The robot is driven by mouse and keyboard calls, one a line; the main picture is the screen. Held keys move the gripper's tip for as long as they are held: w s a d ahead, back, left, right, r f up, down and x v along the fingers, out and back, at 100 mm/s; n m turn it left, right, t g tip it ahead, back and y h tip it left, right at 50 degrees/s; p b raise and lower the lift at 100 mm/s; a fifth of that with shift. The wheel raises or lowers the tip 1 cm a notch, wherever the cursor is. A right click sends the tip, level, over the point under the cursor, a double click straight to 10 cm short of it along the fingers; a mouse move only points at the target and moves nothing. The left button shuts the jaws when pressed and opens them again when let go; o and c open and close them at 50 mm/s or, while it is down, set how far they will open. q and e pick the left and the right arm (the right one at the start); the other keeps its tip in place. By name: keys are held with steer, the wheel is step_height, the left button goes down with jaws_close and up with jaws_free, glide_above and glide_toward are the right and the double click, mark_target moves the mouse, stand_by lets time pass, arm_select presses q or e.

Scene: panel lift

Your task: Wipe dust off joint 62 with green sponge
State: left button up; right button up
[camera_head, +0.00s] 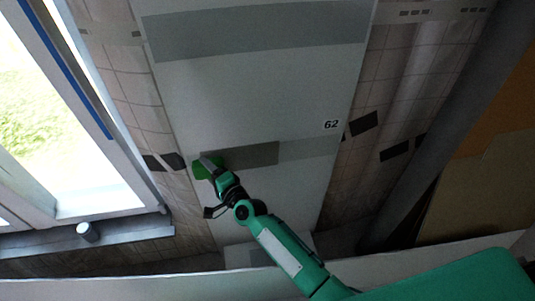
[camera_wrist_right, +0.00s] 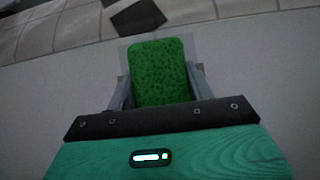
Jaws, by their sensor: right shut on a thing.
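A pale panel marked 62 (camera_head: 262,105) fills the middle of the head view. Its lower joint band (camera_head: 310,148) runs across it. The left and middle stretch of that band (camera_head: 252,155) is darker, and the right end is lighter. My right gripper (camera_head: 212,166) is at the band's left end, shut on the green sponge (camera_head: 201,171). In the right wrist view, the sponge (camera_wrist_right: 160,72) sits between the two grey fingers, over a lighter grey patch. I cannot tell whether it touches the surface. My left gripper is in neither view.
A wide grey band (camera_head: 260,30) crosses the panel's upper part. Gridded sheeting (camera_head: 375,125) with dark tape pieces flanks the panel. A bright window (camera_head: 60,130) is at the left, with a small cylinder (camera_head: 87,231) on its sill. A dark diagonal beam (camera_head: 445,115) runs along the right.

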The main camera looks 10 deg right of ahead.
mark_target(200, 175)
steer(key=shift+w+a+r, duration=0.1)
steer(key=shift+a+r, duration=0.15)
steer(key=shift+a, duration=0.2)
steer(key=shift+s+a+f+p, duration=0.3)
steer(key=shift+s+p, duration=0.15)
steer(key=shift+s, duration=0.2)
steer(key=s, duration=0.3)
steer(key=shift+d+r+p, duration=0.1)
steer(key=shift+d+p, duration=0.1)
steer(key=shift+p, duration=0.2)
steer(key=shift+s+p, duration=0.35)
steer(key=shift+s, duration=0.9)
